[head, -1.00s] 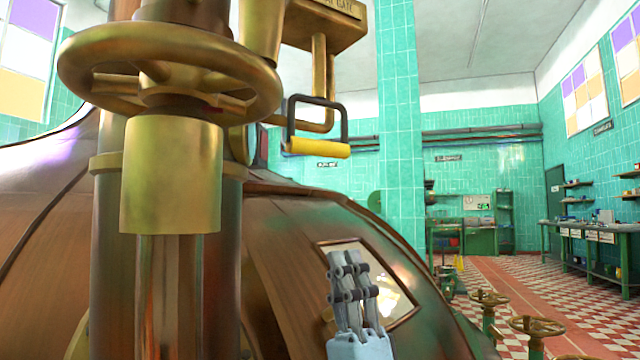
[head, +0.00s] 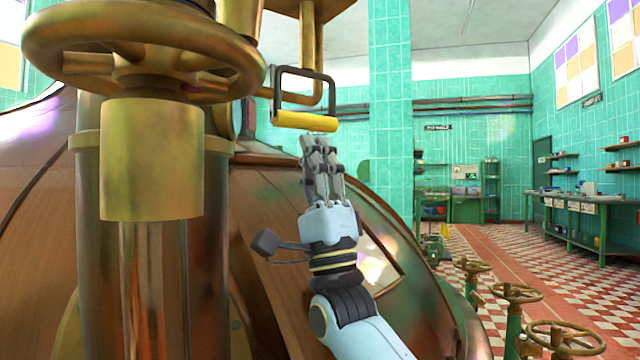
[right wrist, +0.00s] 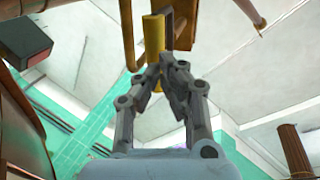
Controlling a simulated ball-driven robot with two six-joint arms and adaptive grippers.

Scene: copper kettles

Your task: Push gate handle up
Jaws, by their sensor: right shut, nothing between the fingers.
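The gate handle is a dark U-shaped bracket with a yellow grip bar (head: 305,121), hanging from a brass pipe in the head view. My right gripper (head: 317,143) is upright, shut and empty, with its fingertips just below the yellow bar. In the right wrist view the yellow bar (right wrist: 154,42) lies beyond the shut fingertips (right wrist: 160,72). I cannot tell whether they touch it. My left gripper is not in view.
A large brass handwheel (head: 140,50) on a thick column stands to the left of the handle. The copper kettle (head: 262,215) fills the space behind and below my right arm. Brass valve wheels (head: 515,292) stand at the lower right over the checkered floor.

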